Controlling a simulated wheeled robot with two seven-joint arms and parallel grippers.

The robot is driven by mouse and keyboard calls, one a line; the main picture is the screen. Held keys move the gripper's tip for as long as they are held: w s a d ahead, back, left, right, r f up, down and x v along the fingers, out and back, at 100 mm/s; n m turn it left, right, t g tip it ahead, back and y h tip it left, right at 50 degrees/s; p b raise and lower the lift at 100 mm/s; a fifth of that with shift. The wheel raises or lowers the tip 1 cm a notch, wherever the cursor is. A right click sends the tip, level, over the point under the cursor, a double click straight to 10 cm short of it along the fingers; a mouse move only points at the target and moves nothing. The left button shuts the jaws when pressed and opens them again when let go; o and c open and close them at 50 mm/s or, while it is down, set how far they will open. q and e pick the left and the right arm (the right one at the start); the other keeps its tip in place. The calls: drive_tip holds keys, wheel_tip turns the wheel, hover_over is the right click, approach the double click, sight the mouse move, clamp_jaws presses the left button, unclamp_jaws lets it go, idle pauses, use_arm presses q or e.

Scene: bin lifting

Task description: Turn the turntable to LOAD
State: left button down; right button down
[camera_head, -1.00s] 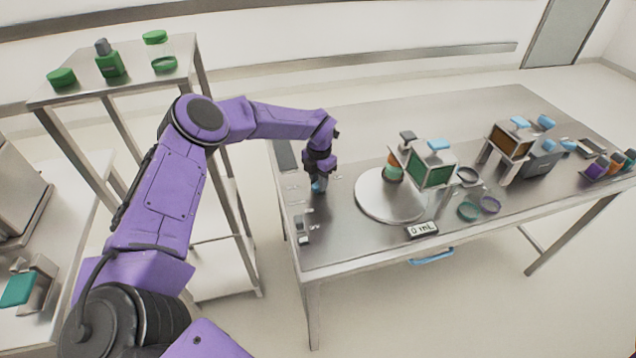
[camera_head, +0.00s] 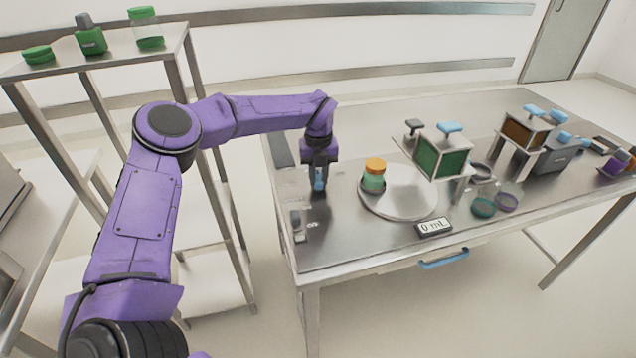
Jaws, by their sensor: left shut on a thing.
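The round pale turntable (camera_head: 405,202) lies on the steel table. A jar with an orange lid and pale green body (camera_head: 374,176) stands upright in a dark holder near its left rim. My left gripper (camera_head: 319,182) points down at the table's left part, left of the turntable and apart from it. It is shut on a small blue handle (camera_head: 319,186), mostly hidden by the fingers. I cannot read a LOAD mark. My right gripper is out of view.
A dispenser with a green tank (camera_head: 441,158) overhangs the turntable's right side. A "0 mL" display (camera_head: 434,228) sits in front. Green and purple dishes (camera_head: 483,206) lie to the right. A grey-topped fixture (camera_head: 298,226) stands at the table's left edge.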

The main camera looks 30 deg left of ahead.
sight(318, 176)
use_arm(q)
drive_tip(key=shift+w+a+n+b, duration=0.1)
drive_tip(key=shift+w+n+b, duration=0.05)
drive_tip(key=shift+n+b, duration=0.65)
drive_tip(key=shift+r, duration=0.1)
drive_tip(key=c, duration=0.9)
unclamp_jaws()
drive_tip(key=shift+a+f, duration=0.15)
drive_tip(key=shift+f, duration=0.05)
drive_tip(key=shift+r, duration=0.25)
wheel_tip(318, 176, up, 10)
drive_tip(key=shift+r+b, duration=0.1)
drive_tip(key=shift+b, duration=0.4)
